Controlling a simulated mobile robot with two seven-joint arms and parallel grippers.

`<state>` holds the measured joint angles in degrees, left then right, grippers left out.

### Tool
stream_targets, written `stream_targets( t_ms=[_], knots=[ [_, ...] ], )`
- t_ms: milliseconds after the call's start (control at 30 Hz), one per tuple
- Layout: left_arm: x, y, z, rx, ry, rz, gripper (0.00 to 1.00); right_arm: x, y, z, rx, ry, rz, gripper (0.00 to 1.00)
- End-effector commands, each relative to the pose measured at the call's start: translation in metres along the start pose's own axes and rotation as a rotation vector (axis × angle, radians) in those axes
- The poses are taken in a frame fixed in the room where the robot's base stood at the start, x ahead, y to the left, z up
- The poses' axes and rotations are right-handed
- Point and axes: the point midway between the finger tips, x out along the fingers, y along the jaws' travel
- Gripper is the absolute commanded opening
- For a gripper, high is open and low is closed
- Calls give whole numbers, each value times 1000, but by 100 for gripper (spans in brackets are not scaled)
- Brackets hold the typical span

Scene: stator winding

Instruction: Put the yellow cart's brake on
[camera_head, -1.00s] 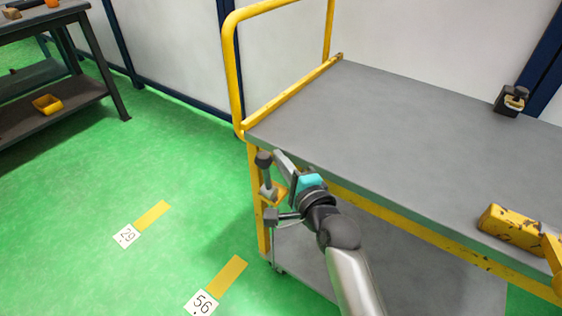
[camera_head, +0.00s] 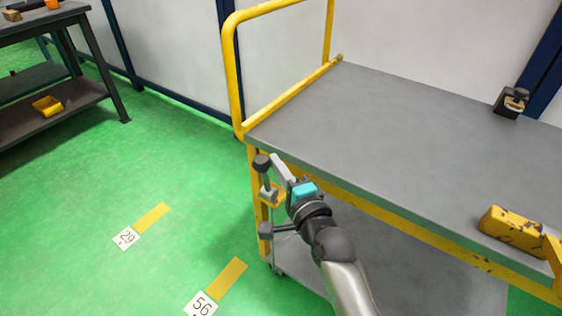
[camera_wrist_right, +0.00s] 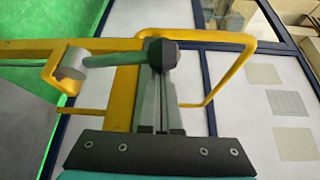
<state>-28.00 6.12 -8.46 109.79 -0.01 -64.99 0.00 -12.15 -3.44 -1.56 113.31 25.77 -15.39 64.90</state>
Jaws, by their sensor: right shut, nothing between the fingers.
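The yellow cart (camera_head: 240,75) stands in the middle and right of the head view, with a grey top. At its near left corner post is the brake lever, with a dark knob (camera_head: 261,162) above a light pivot on a yellow bracket. The lever stands close to upright, leaning slightly. My right gripper (camera_head: 278,162) is shut and empty, its fingertips at the knob's right side. In the right wrist view the knob (camera_wrist_right: 163,54) lies at the tips of the shut fingers (camera_wrist_right: 158,90); I cannot tell whether they touch. My left gripper is out of view.
A chipped yellow part (camera_head: 512,229) lies on the cart's right side, and a small dark device (camera_head: 511,101) sits at its back. A dark workbench (camera_head: 75,75) with a yellow bin (camera_head: 47,104) stands at the far left. Green floor left of the cart is clear.

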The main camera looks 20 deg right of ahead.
Motion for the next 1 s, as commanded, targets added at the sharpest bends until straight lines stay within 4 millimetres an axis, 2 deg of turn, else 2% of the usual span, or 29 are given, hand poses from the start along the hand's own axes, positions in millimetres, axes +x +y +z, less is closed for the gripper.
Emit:
stream_targets(
  t_ms=[267, 567, 1000],
  knots=[
    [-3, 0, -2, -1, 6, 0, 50, -9, 7, 17, -136, -6, -74, 0],
    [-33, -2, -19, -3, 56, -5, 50, -23, 22, 41, -380, -6, -220, 0],
    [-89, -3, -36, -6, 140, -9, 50, -39, 52, 68, -732, -4, -427, 0]
  ],
)
